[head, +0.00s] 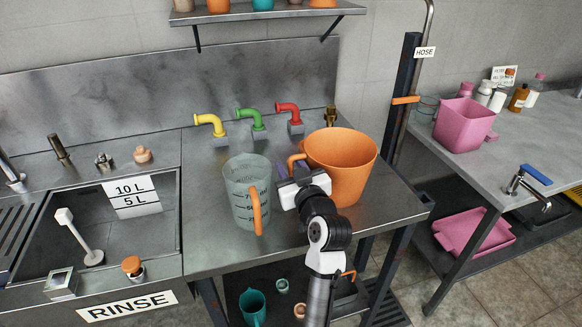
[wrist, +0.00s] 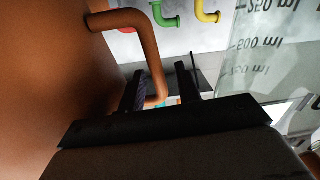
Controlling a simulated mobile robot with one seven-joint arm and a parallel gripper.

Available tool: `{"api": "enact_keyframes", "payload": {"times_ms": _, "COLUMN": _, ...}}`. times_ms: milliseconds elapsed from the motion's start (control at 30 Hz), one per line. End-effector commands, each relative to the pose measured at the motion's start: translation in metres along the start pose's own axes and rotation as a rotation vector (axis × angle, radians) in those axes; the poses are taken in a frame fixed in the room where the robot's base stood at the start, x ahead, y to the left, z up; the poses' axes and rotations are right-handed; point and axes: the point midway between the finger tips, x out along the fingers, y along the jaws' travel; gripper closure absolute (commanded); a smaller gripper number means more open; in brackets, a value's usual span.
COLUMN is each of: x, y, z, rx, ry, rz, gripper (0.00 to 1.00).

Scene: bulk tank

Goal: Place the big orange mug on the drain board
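The big orange mug (head: 345,165) stands on the steel counter, its handle (head: 296,161) on its left side. In the wrist view the mug (wrist: 45,75) fills the left side, and its handle (wrist: 148,45) reaches down between my fingers. My gripper (head: 290,174) is at the handle, between the mug and a clear measuring jug. In the wrist view my gripper (wrist: 163,88) is open, with a finger on each side of the handle and a gap on the right. A ridged dark panel (head: 18,235) at the far left may be the drain board.
The clear measuring jug (head: 247,190) with an orange handle stands close to my gripper's left. Yellow, green and red taps (head: 252,122) line the back. The rinse sink (head: 125,235) holds a white brush. A shelf (head: 265,14) hangs above.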

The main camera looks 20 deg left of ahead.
Motion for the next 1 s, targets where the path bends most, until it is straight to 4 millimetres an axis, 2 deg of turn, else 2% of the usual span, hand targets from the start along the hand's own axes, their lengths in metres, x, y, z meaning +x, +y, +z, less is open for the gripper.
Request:
{"api": "enact_keyframes", "payload": {"times_ms": 267, "x": 0.0, "y": 0.001, "z": -0.005, "rx": 0.0, "ry": 0.0, "rz": 0.0, "gripper": 0.66}}
{"api": "enact_keyframes", "payload": {"times_ms": 467, "x": -0.034, "y": 0.001, "z": 0.001, "rx": -0.001, "ry": 0.0, "rz": 0.003, "gripper": 0.66}}
{"api": "enact_keyframes", "payload": {"times_ms": 733, "x": -0.095, "y": 0.001, "z": 0.0, "rx": -0.002, "ry": -0.001, "rz": 0.004, "gripper": 0.66}}
{"api": "enact_keyframes", "payload": {"times_ms": 1000, "x": -0.118, "y": 0.001, "z": -0.003, "rx": 0.0, "ry": -0.001, "rz": 0.001, "gripper": 0.66}}
